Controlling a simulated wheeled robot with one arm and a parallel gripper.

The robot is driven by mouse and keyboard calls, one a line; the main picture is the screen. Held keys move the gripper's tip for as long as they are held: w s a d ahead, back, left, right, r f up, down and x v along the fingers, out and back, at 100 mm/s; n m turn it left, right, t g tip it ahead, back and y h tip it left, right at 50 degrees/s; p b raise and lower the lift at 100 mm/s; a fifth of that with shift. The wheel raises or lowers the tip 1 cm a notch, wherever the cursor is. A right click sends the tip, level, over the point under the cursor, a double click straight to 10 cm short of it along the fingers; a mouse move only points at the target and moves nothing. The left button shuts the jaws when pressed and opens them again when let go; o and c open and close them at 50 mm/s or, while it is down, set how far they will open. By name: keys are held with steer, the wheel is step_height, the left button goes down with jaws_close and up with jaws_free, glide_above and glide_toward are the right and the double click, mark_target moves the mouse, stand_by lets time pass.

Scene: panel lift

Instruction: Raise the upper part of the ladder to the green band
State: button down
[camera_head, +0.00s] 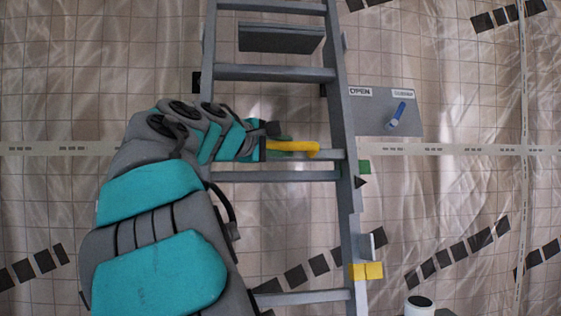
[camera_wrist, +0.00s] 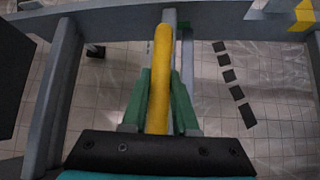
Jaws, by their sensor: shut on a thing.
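The grey ladder (camera_head: 334,95) stands upright in the middle of the head view, with several rungs and a right rail. My gripper (camera_head: 285,146) reaches in from the left and is shut on a yellow handle (camera_head: 300,148) at a middle rung. In the wrist view, green fingers (camera_wrist: 160,105) lie on both sides of the yellow handle (camera_wrist: 161,60). A green band (camera_head: 364,167) sits at the right rail. A black pointer (camera_head: 361,183) is just below the green band. My arm hides part of the left rail.
A grey plate (camera_head: 372,122) right of the ladder carries a blue lever (camera_head: 397,114) and two labels, one reading OPEN. A yellow block (camera_head: 366,271) sits low on the right rail.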

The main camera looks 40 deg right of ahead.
step_height(320, 180, up, 6)
steer(key=w+d, duration=0.1)
steer(key=shift+w+r, duration=0.2)
steer(key=shift+w, duration=0.1)
stand_by(0.4)
stand_by(0.4)
steer(key=c, duration=0.7)
jaws_free()
steer(key=shift+a, duration=0.1)
steer(key=shift+v, duration=3.8)
steer(key=shift+f, duration=0.1)
